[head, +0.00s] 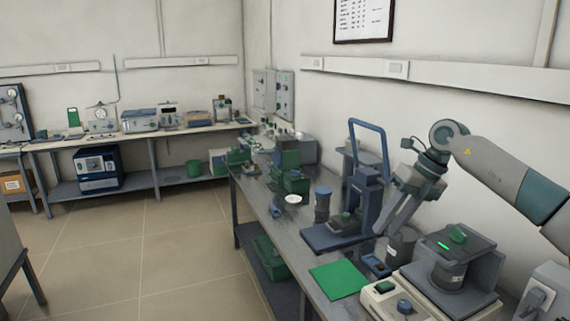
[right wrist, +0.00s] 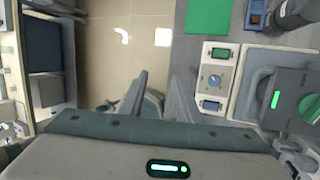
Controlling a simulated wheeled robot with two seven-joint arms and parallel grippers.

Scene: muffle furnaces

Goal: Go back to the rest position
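My right arm comes in from the right edge of the head view, bends at a grey joint and reaches down over the bench. My right gripper (head: 381,231) hangs in front of the wall, above the bench (head: 298,243). In the right wrist view, the two fingers of my right gripper (right wrist: 158,82) stand apart with nothing held between them. Tan floor shows beyond the fingertips. My left gripper does not show in the head view.
A green mat (head: 340,279), a device with a blue upright frame (head: 366,130), a control box (head: 388,299) and a grey device with a green light (head: 455,262) crowd the bench near my right arm. A back bench (head: 150,137) holds instruments. The floor (head: 150,240) at left is clear.

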